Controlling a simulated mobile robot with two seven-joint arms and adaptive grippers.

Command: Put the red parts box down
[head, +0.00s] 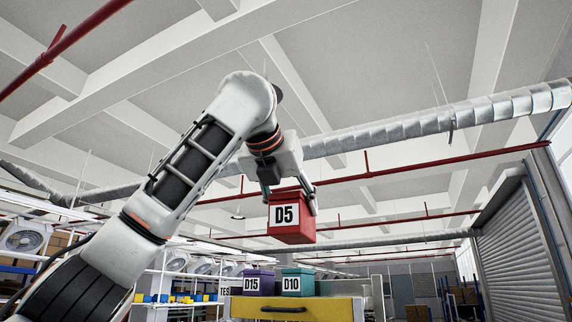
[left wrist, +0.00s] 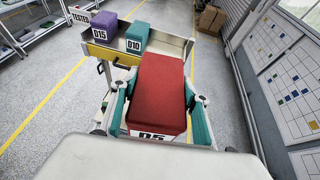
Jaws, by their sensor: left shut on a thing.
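The red parts box (head: 291,218), labelled D5, hangs in the air in my left gripper (head: 289,194). In the left wrist view the red box (left wrist: 160,90) sits between the teal-padded fingers, one on each side, with its label at the near end. My left gripper is shut on it. The box looks apart from the cart. My right gripper is in neither view.
A purple box D15 (left wrist: 104,24) and a teal box D10 (left wrist: 138,37) stand side by side on the cart's left part. The tray right of D10 is bare. Cardboard boxes (left wrist: 212,19) stand on the floor behind; shelving (head: 180,285) is at left.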

